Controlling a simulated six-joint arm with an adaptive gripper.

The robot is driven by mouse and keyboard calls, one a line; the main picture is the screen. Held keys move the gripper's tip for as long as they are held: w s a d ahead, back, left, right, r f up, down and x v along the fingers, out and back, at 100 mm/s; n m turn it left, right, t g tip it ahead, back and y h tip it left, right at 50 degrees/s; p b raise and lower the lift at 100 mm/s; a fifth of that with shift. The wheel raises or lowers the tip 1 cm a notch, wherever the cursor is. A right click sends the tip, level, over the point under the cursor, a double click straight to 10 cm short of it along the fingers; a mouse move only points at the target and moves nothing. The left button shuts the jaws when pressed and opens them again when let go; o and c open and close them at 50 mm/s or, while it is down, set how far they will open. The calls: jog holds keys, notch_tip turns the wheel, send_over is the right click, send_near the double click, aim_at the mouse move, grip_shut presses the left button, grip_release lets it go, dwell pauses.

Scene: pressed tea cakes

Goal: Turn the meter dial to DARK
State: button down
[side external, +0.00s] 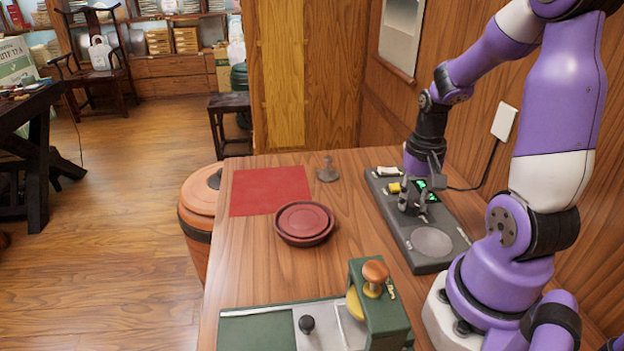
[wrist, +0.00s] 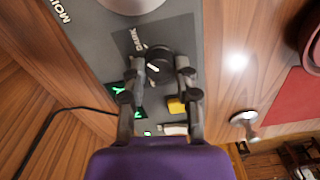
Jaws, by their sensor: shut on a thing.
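The meter (side external: 405,235) is a long dark grey slab at the table's right side; it also fills much of the wrist view (wrist: 100,45). Its dial (wrist: 159,68) is a round black knob with a short white pointer mark. The word DARK (wrist: 134,39) is printed beside the dial, toward the top left in the wrist view. My gripper (wrist: 157,84) has one finger on each side of the dial and is shut on it. In the side view my gripper (side external: 411,203) points down over the meter and hides the dial.
The meter also carries a yellow button (wrist: 176,106), a white switch (side external: 388,171), a green lit display (side external: 433,197) and a round plate (side external: 432,241). A red dish (side external: 304,238), red mat (side external: 270,190), small metal tool (side external: 327,174) and green press (side external: 378,310) stand leftward.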

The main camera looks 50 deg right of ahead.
aim_at(413, 203)
jog(key=shift+m, duration=1)
jog(key=c, duration=0.6)
grip_release()
jog(key=shift+r, duration=0.1)
notch_tip(413, 203, up, 12)
